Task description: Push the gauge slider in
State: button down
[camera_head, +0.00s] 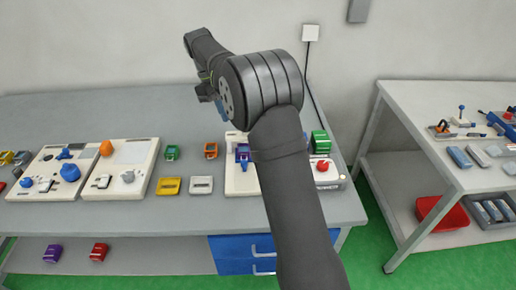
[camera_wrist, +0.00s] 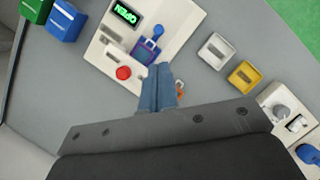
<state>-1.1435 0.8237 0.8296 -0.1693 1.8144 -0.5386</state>
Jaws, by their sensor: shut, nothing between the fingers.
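A white panel (camera_wrist: 182,18) lies on the grey bench in the wrist view. It carries a purple-framed fixture (camera_wrist: 143,52) with a blue knob or lever (camera_wrist: 157,32), which may be the gauge slider; I cannot tell how far in it sits. A red button (camera_wrist: 123,73) and a display reading OPEN (camera_wrist: 126,14) are beside it. In the head view the panel (camera_head: 233,184) and purple fixture (camera_head: 242,153) are partly hidden by my arm. My gripper (camera_wrist: 160,68) is shut and empty; its blue fingertips appear close to the fixture in the wrist view. Contact cannot be judged.
A white block (camera_wrist: 216,51) and a yellow block (camera_wrist: 243,75) lie beside the panel. A small orange piece (camera_wrist: 180,88) shows by the fingers. Green (camera_head: 320,141) and blue blocks (camera_wrist: 64,22) stand at the panel's other side. Further panels (camera_head: 121,177) lie at left.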

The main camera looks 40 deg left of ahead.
jog(key=s+d+f+n+t+y, duration=0.1)
jog(key=s+d+f+n+y, duration=0.3)
jog(key=n, duration=0.6)
jog(key=s+d+f+n+t+y, duration=0.1)
jog(key=s+d+n, duration=0.4)
jog(key=n, duration=0.5)
jog(key=x, duration=1)
jog(key=shift+w+d, duration=0.3)
jog(key=shift+w, duration=0.05)
jog(key=w, duration=0.2)
jog(key=w+a, duration=0.1)
jog(key=shift+f, duration=0.25)
jog(key=shift+w+a, duration=0.2)
jog(key=shift+w, duration=0.3)
jog(key=shift+w+a, duration=1.3)
jog(key=shift+a, duration=0.05)
